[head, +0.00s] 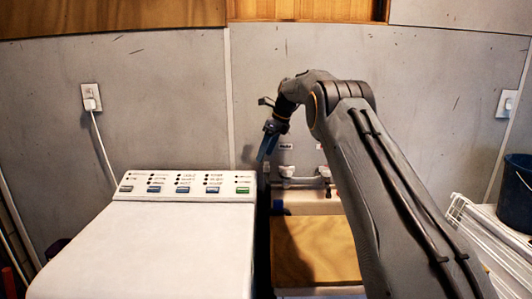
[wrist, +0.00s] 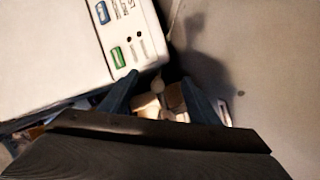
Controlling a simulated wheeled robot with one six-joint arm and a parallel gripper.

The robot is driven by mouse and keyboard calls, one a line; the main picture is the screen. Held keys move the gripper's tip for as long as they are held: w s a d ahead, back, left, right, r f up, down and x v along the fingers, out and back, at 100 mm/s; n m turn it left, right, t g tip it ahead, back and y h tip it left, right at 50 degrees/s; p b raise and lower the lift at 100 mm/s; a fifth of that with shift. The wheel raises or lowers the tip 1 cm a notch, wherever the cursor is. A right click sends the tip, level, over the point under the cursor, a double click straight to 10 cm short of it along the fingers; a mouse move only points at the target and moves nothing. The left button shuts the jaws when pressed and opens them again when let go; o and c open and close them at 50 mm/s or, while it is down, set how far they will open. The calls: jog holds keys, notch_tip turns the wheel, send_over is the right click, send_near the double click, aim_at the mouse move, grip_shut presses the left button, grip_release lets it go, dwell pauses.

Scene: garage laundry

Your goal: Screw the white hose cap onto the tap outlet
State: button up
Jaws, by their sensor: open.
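My gripper (head: 264,157) is open and points down just right of the washer's back corner, in front of the grey wall. In the wrist view its two blue fingers (wrist: 160,84) stand apart. A small pale rounded piece (wrist: 158,87) shows between them, and no finger visibly touches it. I cannot tell whether it is the white hose cap. Pale pipe-like fittings (head: 303,182) show low by the wall, right of my gripper in the head view. I cannot make out the tap outlet for certain; my arm covers part of this area.
A white washer (head: 150,250) with a button panel stands close left of my gripper. A wooden board (head: 312,248) lies low in the gap beside it. At right are a white wire rack (head: 478,238) and a dark blue bucket (head: 516,195).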

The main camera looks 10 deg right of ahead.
jog(key=shift+f, duration=0.15)
jog(key=shift+s+a+f, duration=0.1)
jog(key=shift+f, duration=2)
grip_shut()
dwell(1.3)
